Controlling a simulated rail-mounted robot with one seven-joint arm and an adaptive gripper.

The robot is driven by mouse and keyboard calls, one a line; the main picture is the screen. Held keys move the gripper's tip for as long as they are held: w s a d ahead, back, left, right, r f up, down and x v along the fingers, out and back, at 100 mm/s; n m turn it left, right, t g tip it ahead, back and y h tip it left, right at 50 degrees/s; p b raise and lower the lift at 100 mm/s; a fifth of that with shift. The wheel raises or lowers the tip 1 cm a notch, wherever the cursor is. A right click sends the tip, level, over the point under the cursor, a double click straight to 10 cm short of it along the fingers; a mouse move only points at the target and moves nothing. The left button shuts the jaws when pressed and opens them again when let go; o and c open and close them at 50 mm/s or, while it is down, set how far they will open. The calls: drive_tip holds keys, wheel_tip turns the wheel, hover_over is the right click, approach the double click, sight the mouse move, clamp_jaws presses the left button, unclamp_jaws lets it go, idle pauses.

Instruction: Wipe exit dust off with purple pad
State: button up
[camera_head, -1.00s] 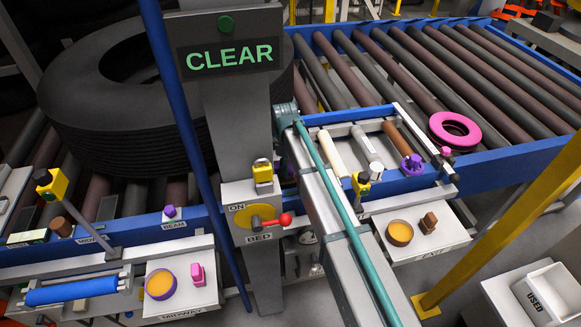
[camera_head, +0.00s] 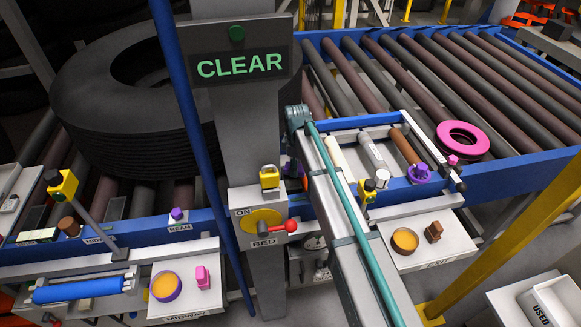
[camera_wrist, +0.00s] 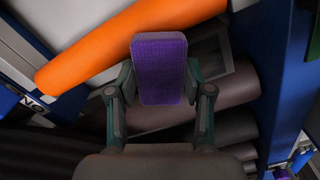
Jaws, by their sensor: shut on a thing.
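In the wrist view my gripper (camera_wrist: 159,95) is shut on the purple pad (camera_wrist: 159,68), which stands up between its two fingers. The pad is clear of the fingers' tips at its top, with an orange cylinder (camera_wrist: 95,55) and dark rollers behind it. My gripper is not clearly seen in the head view. In the head view the exit station tray (camera_head: 430,247), labelled EXIT, holds a round orange-filled dish (camera_head: 405,240) and a brown block (camera_head: 433,232). A yellow sensor (camera_head: 367,190) stands above this tray. I cannot make out any dust there.
A large tyre (camera_head: 130,110) lies at left. A pink ring (camera_head: 462,140) lies at right by the rollers. The MIDWAY tray (camera_head: 185,285) is at lower left.

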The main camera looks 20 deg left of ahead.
drive_tip(key=shift+a+r+p, duration=0.1)
drive_tip(key=shift+r+p, duration=1.5)
drive_tip(key=shift+r, duration=2.35)
drive_tip(key=shift+f, duration=0.1)
